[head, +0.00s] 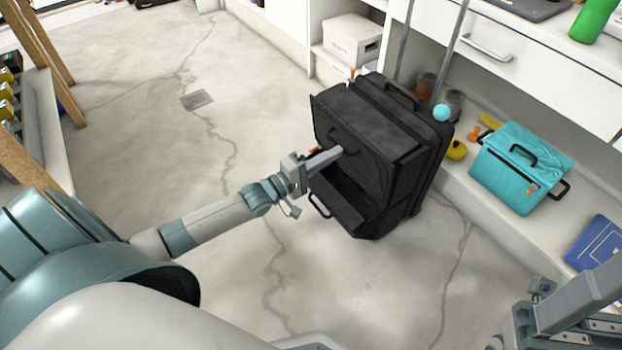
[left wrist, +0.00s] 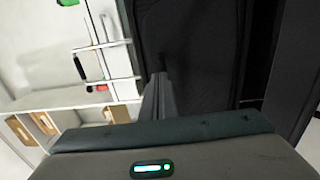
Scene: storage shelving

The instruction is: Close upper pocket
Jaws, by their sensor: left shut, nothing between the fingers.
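A black suitcase (head: 385,110) stands upright on the floor. Its upper pocket (head: 365,130) has a front panel with a dark loop handle; the panel's top edge stands out from the case body. The lower pocket (head: 340,200) below is tilted outward and its inside shows. My left gripper (head: 340,153) is shut and empty, its tip at the upper pocket's front near the loop handle; I cannot tell whether it touches. In the left wrist view the shut fingers (left wrist: 160,82) point at the dark panel (left wrist: 190,45). My right gripper (head: 575,305) is partly in view at the bottom right.
Another shelf (head: 45,130) stands at the left. The floor left of the suitcase is clear.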

